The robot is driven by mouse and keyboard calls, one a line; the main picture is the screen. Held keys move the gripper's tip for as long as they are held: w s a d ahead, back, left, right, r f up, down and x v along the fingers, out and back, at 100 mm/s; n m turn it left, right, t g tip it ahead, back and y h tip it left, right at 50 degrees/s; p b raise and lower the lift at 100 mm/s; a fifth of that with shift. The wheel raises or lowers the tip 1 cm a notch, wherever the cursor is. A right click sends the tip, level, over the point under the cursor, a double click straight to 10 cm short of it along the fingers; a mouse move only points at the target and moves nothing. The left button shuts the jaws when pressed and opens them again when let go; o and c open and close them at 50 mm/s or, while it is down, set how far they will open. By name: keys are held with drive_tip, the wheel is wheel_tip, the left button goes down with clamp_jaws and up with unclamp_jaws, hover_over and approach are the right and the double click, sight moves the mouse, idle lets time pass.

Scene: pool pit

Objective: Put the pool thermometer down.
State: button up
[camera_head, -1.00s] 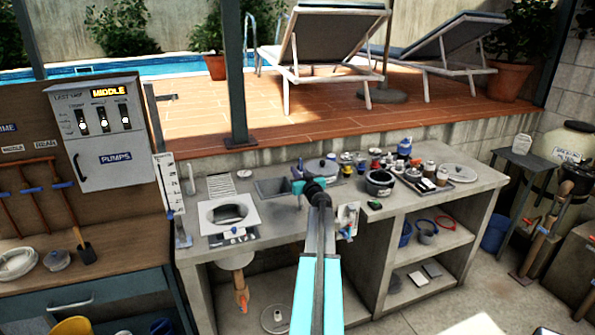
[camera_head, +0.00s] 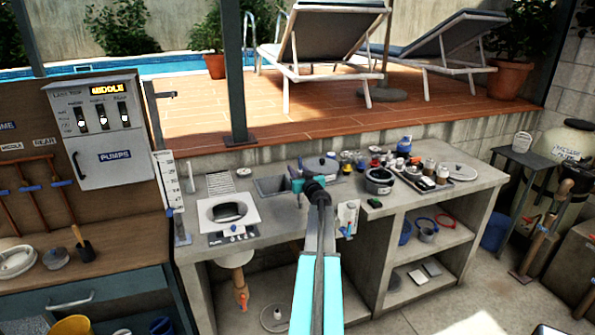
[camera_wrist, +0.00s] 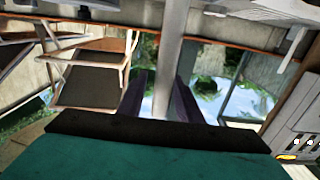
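In the head view my gripper (camera_head: 298,185) is a small teal and dark shape above the concrete counter (camera_head: 275,228), near the grey sink basin. Its fingertips are too small to read there.
A white panel with a dark opening (camera_head: 229,212) lies left of my gripper. Several jars, a dark pot (camera_head: 379,181) and a tray (camera_head: 430,184) crowd the counter's right half. A post (camera_head: 234,75) and the pumps box (camera_head: 100,130) stand behind and left.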

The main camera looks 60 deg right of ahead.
drive_tip(key=shift+r+p, duration=0.15)
drive_tip(key=shift+p, duration=0.15)
drive_tip(key=shift+s+a+b, duration=0.25)
drive_tip(key=shift+s+b, duration=0.05)
drive_tip(key=shift+s, duration=0.05)
drive_tip(key=shift+b+v, duration=0.5)
drive_tip(key=shift+v, duration=0.7)
drive_tip(key=b, duration=0.3)
approach(300, 173)
drive_tip(key=shift+w+d+f, duration=0.2)
drive_tip(key=shift+w+d, duration=0.35)
drive_tip(key=shift+d, duration=0.05)
drive_tip(key=shift+w+d+f, duration=0.2)
drive_tip(key=shift+w+d, duration=0.4)
drive_tip(key=shift+d, duration=0.05)
